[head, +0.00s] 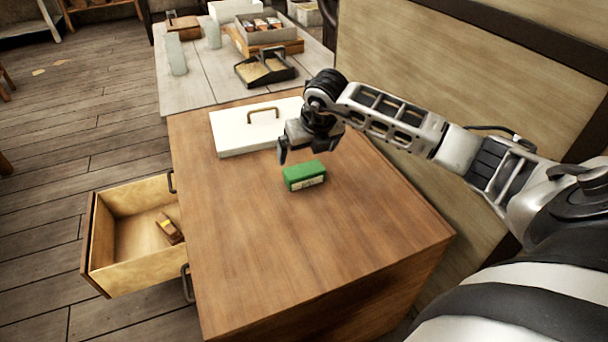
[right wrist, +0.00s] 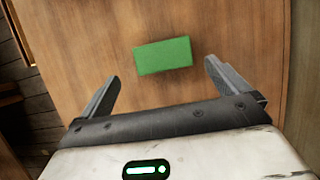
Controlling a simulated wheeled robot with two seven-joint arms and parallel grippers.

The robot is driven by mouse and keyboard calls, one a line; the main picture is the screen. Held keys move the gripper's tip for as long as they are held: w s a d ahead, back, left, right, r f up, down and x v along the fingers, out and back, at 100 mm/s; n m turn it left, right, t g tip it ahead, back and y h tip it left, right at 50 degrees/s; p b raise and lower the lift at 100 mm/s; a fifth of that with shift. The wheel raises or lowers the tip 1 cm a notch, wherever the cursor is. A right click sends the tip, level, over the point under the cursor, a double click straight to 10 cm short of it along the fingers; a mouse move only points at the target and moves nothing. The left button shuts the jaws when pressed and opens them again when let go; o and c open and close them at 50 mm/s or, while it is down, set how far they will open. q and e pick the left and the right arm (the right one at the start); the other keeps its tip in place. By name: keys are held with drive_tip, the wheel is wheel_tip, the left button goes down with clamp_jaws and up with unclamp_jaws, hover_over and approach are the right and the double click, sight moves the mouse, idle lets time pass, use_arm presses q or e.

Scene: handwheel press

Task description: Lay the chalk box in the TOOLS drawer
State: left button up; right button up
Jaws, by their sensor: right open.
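A green box (head: 304,175) with a pale label on its side, which looks like the chalk box, lies on the brown wooden cabinet top. In the right wrist view the green box (right wrist: 163,55) lies ahead of my fingers, roughly centred between them. My right gripper (head: 297,156) is open and empty, above and just behind the box; its two fingers also show in the right wrist view (right wrist: 163,82). An open drawer (head: 117,279) sticks out from the cabinet's left side, with a small brown and yellow item (head: 168,228) inside. No drawer label is readable. My left gripper is not in view.
A white lid-like panel with a handle (head: 235,137) lies on the cabinet top behind my gripper. A grey table (head: 205,90) behind holds bottles, a dustpan-like tray (head: 266,72) and boxes. A wooden partition (head: 440,80) stands at the right. The front cabinet top is clear.

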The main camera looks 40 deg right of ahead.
sight(304, 169)
drive_tip(key=x, duration=0.5)
drive_tip(key=b+x, duration=0.1)
drive_tip(key=x, duration=0.2)
drive_tip(key=shift+s+f, duration=0.25)
drive_tip(key=shift+f, duration=0.1)
drive_tip(key=shift+w+d+f, duration=0.1)
drive_tip(key=shift+w+f, duration=0.05)
drive_tip(key=shift+f, duration=0.15)
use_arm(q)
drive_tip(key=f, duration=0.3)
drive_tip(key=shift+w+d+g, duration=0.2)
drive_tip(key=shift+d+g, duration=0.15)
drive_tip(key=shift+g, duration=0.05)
use_arm(e)
drive_tip(key=shift+c, duration=0.3)
drive_tip(key=c, duration=0.7)
drive_tip(key=shift+c, duration=0.4)
drive_tip(key=shift+r, duration=0.1)
